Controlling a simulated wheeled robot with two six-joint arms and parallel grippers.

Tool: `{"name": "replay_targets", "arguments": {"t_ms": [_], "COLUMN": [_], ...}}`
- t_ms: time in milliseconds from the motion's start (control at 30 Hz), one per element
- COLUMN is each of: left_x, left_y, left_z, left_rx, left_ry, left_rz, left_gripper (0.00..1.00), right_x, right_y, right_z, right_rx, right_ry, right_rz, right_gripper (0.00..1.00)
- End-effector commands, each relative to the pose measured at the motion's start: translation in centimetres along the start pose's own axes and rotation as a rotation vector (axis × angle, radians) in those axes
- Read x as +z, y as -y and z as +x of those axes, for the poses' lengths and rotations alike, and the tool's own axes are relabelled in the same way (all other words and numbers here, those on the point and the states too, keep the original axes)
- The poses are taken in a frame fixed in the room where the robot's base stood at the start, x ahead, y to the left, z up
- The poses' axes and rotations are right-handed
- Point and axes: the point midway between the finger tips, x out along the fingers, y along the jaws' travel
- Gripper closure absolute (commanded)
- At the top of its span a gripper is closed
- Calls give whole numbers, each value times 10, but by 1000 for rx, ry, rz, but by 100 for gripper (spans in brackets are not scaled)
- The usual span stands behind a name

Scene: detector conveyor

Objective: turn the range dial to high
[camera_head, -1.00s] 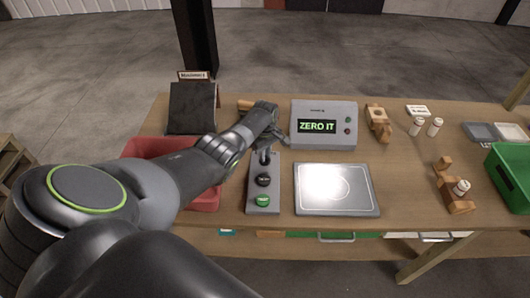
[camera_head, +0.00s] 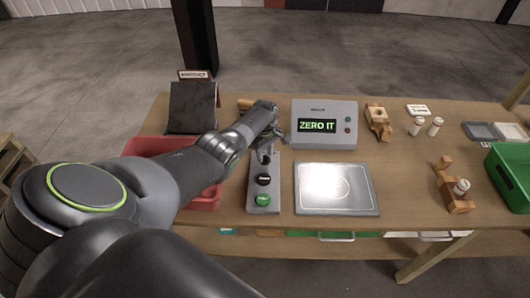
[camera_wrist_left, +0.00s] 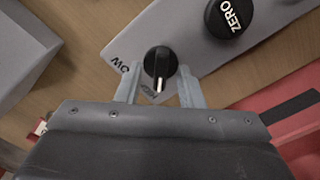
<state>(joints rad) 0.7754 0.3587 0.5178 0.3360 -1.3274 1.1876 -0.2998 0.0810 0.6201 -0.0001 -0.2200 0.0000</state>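The range dial (camera_wrist_left: 160,62) is a round black knob with a white pointer line, on the end of a grey control panel (camera_wrist_left: 130,38). In the wrist view its pointer faces down the picture, towards a partly hidden word; "LOW" is printed to its left. My left gripper (camera_wrist_left: 160,82) is open, with one finger on each side of the dial and a small gap showing on both sides. In the head view the left gripper (camera_head: 272,142) is over the far end of the panel, and it largely hides the dial. My right gripper is not in view.
A black ZERO button (camera_head: 263,179) and a green button (camera_head: 263,200) are on the same panel. A grey display box (camera_head: 323,108) reads "ZERO IT". A silver plate (camera_head: 337,208) lies right of the panel. A red bin (camera_head: 205,197) is left, under my arm.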

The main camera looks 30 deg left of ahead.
Motion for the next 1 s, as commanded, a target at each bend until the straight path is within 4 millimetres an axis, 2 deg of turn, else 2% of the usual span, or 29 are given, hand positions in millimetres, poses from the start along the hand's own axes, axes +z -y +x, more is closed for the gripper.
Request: {"name": "replay_targets", "arguments": {"t_ms": [167,367,600,767,1000], "left_x": [0,0,0,0,-1], "left_y": [0,0,0,0,-1], "left_z": [-4,-26,-62,-89,-136], "left_rx": [1,2,2,3,5], "left_ry": [1,0,-2,-2,-3], "left_rz": [1,0,1,1,0], "left_gripper": [65,65,65,65,65], "right_x": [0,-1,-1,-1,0], "right_y": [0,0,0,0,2], "right_z": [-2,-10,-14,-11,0], "right_rx": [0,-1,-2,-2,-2], "right_ry": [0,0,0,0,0], "right_rz": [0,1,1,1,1], "right_gripper": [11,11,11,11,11]}}
